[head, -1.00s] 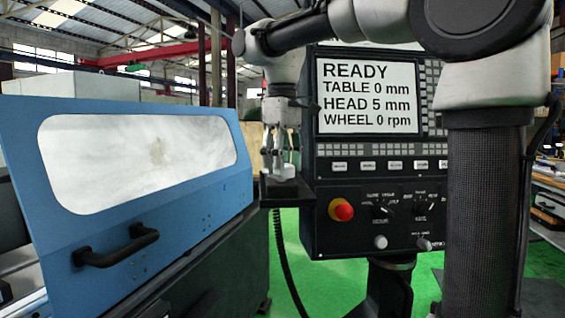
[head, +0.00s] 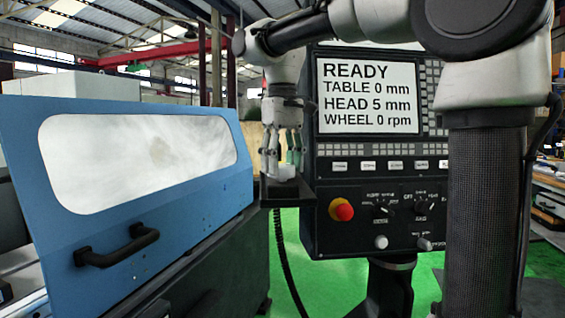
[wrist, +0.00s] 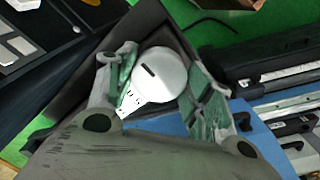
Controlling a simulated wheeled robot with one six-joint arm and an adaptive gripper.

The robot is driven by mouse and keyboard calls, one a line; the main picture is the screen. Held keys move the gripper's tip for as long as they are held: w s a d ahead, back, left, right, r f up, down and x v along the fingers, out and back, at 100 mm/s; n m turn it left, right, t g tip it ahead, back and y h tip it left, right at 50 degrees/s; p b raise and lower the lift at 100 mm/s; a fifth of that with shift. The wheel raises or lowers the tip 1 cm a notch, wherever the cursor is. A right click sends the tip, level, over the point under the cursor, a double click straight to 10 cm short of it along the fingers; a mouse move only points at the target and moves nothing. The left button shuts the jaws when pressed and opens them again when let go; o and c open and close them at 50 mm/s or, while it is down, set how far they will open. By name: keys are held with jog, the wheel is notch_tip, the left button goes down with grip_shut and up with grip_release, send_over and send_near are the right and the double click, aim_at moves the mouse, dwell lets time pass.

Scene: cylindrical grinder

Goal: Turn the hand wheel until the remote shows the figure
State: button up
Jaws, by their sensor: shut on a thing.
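A white round piece (wrist: 165,72) with a dark slot, which looks like the hand wheel, fills the middle of the wrist view. It also shows small and pale in the head view (head: 286,172), above a dark shelf (head: 284,193). My gripper (head: 282,163) points down and is shut on it, with one finger on each side. A small white tab (wrist: 131,101) with dark marks sits at the wheel's lower left; the marks are too small to read. The console screen (head: 368,95) reads READY, TABLE 0 mm, HEAD 5 mm, WHEEL 0 rpm.
The blue machine door (head: 130,150), with a window and black handle (head: 116,246), stands at the left. The control console (head: 370,222) with a red button (head: 341,209) stands close right of my gripper. A coiled cable (head: 286,262) hangs below the shelf. Green floor shows beyond.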

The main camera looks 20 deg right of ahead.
aim_at(283, 165)
jog(key=o, duration=1)
jog(key=shift+o, duration=0.2)
notch_tip(283, 165, up, 12)
jog(key=shift+s, duration=0.1)
dwell(1.3)
